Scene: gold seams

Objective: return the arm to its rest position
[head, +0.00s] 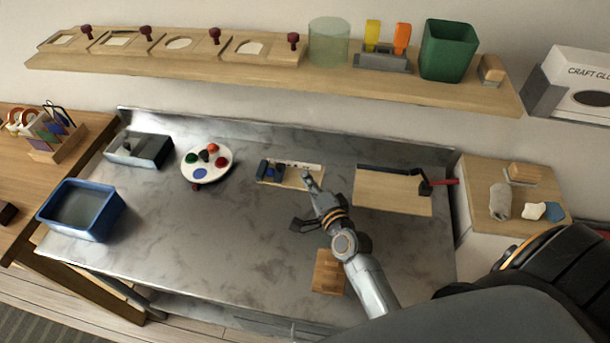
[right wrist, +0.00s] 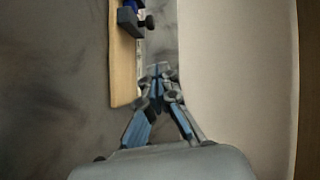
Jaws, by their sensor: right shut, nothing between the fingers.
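My right arm reaches in from the lower right of the head view over the grey worktop (head: 160,235). My right gripper (head: 307,178) is shut and empty, its tips by the right end of a small wooden board (head: 291,182). A blue and dark clamp-like fixture (head: 268,170) sits on that board. In the right wrist view the shut fingertips (right wrist: 160,70) show beside the board (right wrist: 122,75); whether they touch it I cannot tell. My left gripper is not in view.
A blue bin (head: 112,218), a grey box (head: 165,150) and a paint palette (head: 222,176) stand to the left. A wooden block (head: 327,273) lies near the front, a tan panel (head: 392,197) to the right. A loaded shelf (head: 210,69) runs above.

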